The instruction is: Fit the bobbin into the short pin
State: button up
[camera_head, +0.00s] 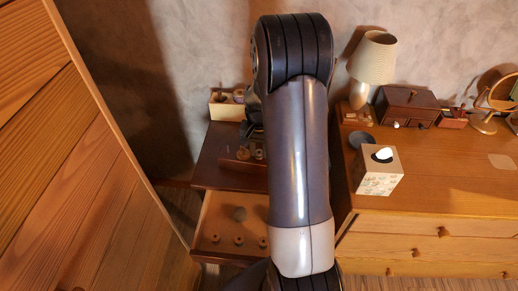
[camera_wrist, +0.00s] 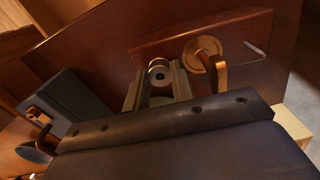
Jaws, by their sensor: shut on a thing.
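In the wrist view my gripper (camera_wrist: 157,88) is shut on a small bobbin (camera_wrist: 159,72), which has a pale rim and a dark centre hole. The bobbin is at the near edge of a reddish-brown pin board (camera_wrist: 160,45); I cannot tell whether it touches it. To its right on the board is a gold-coloured round piece (camera_wrist: 200,57) with a bent bar. Farther right a thin silver pin (camera_wrist: 255,48) stands bare; I cannot tell whether it is the short one. In the head view the board (camera_head: 238,164) is partly hidden by my arm, as is my gripper.
An open drawer (camera_head: 222,222) below holds several round pieces. A small box (camera_head: 226,106) stands behind the board on the bedside cabinet (camera_head: 212,172). To the right are a lamp (camera_head: 372,62), a tissue box (camera_head: 377,171) and a dresser (camera_head: 450,190). A wooden panel (camera_head: 75,150) stands at left.

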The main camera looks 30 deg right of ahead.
jog(key=shift+f, duration=0.25)
jog(key=o, duration=1)
notch_tip(320, 180, up, 11)
jog(key=shift+f, duration=0.1)
